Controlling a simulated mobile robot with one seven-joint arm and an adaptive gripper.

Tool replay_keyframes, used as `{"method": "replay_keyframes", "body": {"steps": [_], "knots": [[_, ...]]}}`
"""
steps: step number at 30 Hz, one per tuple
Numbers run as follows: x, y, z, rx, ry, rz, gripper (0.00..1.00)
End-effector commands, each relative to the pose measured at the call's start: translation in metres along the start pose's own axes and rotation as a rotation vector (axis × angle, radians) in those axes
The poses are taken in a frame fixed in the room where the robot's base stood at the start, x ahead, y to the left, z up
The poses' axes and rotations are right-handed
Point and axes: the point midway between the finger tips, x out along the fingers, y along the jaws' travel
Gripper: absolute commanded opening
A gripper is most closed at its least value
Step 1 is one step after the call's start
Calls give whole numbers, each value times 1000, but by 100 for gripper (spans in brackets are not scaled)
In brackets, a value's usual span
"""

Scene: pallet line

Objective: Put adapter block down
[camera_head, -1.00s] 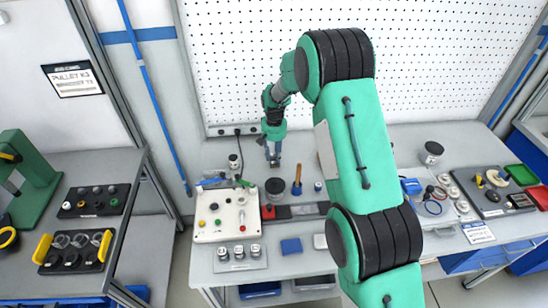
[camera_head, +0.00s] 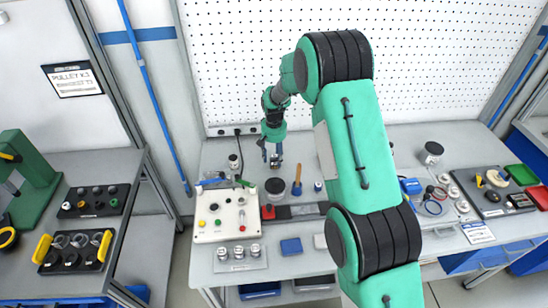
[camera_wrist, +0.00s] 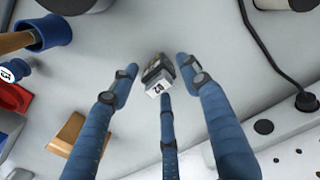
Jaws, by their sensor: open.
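The adapter block (camera_wrist: 157,76) is a small dark and grey block with a white numbered label. In the wrist view it sits on the grey bench top between the fingertips of my gripper (camera_wrist: 160,82). The three blue fingers are spread around it, and gaps show at the two side fingers. The lower finger's tip is close to the labelled side; I cannot tell if it touches. In the head view my gripper (camera_head: 271,157) is low over the back of the bench, and the block is too small to make out clearly.
A black cable (camera_wrist: 268,52) and the pegboard (camera_wrist: 292,150) are on the right.

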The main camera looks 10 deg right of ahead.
Motion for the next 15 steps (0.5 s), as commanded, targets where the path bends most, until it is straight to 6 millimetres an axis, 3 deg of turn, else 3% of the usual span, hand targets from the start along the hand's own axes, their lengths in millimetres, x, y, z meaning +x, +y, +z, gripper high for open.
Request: {"method": "replay_keyframes", "body": {"steps": [8, 15], "knots": [[-20, 0, -1, 0, 2, 0, 47], [-58, 0, -1, 0, 3, 0, 47]]}}
